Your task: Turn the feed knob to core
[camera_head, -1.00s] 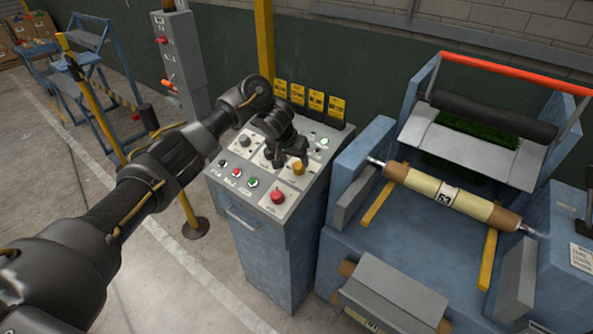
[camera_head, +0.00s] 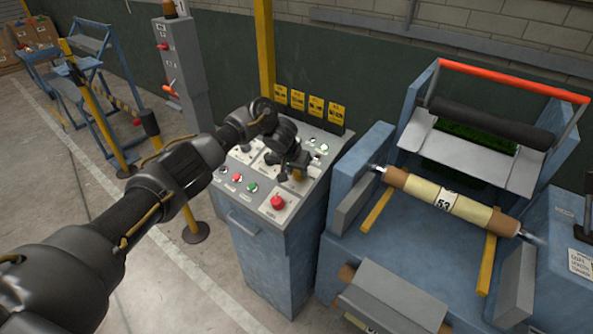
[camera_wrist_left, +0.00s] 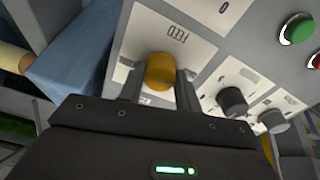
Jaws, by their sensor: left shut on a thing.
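The feed knob is yellow and shows in the left wrist view (camera_wrist_left: 160,72) below a plate marked FEED; in the head view (camera_head: 297,175) it is partly covered by my gripper. My left gripper (camera_wrist_left: 160,88) has its fingers on either side of the knob and is shut on it. In the head view my left gripper (camera_head: 292,168) is over the right part of the control panel (camera_head: 295,205). Which marking the knob points at cannot be read. My right gripper is not in view.
A red button (camera_head: 278,202) sits at the panel's front, with small green and red buttons to its left. Right of the panel stands a blue machine with a labelled roll (camera_head: 447,203).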

